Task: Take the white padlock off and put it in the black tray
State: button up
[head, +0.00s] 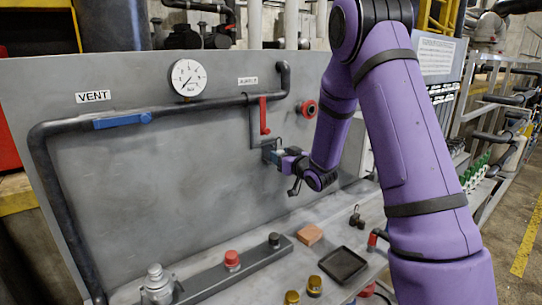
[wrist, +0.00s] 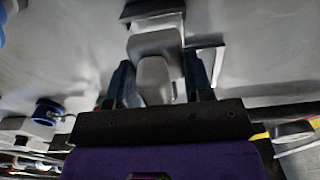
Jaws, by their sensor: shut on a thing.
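In the wrist view a pale grey-white block, which looks like the white padlock (wrist: 154,82), sits between the two dark fingers of my gripper (wrist: 158,88). The fingers are shut on its sides. A grey bracket (wrist: 155,42) lies just beyond it; I cannot tell whether the shackle is still through it. In the head view my gripper (head: 277,158) is at the grey panel, below the red lever (head: 264,116), and the padlock is mostly hidden there. The black tray (head: 343,265) lies on the ledge below, to the right, and looks empty.
The ledge also holds an orange-brown block (head: 309,234), a small dark object (head: 356,216), a red knob (head: 232,260) on a grey bar and brass cylinders (head: 314,286). Pipework (head: 180,110) with a blue lever (head: 122,120) and a red wheel (head: 307,108) stand out from the panel.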

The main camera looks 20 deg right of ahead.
jog(key=shift+s+d, duration=0.15)
jog(key=shift+s, duration=0.65)
jog(key=shift+s+d, duration=0.1)
jog(key=shift+s, duration=0.65)
